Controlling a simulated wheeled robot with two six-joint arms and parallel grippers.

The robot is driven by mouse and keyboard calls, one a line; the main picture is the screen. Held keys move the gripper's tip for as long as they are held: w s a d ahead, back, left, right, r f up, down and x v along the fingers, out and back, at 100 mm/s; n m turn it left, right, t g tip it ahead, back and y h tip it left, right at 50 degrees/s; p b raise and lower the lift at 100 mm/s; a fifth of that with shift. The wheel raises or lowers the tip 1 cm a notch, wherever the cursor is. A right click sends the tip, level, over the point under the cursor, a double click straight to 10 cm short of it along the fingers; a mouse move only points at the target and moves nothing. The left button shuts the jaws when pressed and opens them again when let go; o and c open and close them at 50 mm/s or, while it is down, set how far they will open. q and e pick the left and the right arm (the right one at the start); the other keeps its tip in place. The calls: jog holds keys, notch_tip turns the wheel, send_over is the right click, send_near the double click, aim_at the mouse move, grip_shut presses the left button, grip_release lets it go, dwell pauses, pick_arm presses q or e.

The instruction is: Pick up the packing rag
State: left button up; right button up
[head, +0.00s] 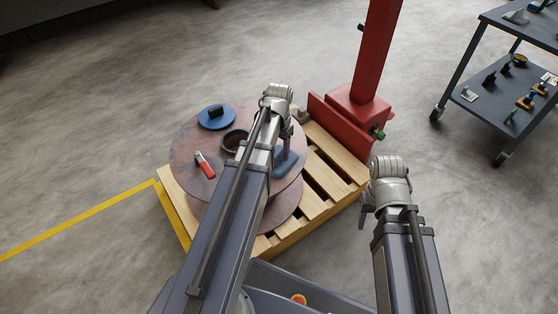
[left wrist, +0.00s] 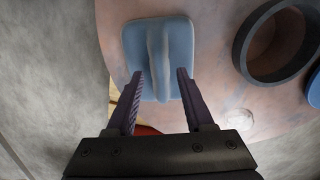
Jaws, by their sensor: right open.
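The packing rag appears to be the blue-grey cloth (head: 289,163) lying flat with a raised fold, near the right edge of the rusty reel's top (head: 183,150). In the left wrist view the same cloth (left wrist: 135,38) shows its ridge standing up in the middle. My left gripper (head: 283,148) points down over it; in the wrist view its open fingers (left wrist: 160,74) are on either side of the ridge's near end. Whether they touch the cloth cannot be told. My right gripper (head: 365,208) is open and empty, off to the right over the floor.
On the reel are a dark ring (head: 232,142), a blue disc (head: 204,121) with a black piece on it, and a red-handled tool (head: 206,167). The reel stands on a wooden pallet (head: 318,207). A red post (head: 374,50) and a loaded cart (head: 480,75) stand right.

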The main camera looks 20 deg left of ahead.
aim_at(279, 153)
pick_arm(q)
grip_shut()
dwell(0.6)
notch_tip(279, 153, up, 10)
jog(key=p, duration=1)
jog(key=shift+c, duration=2.3)
grip_release()
grip_shut()
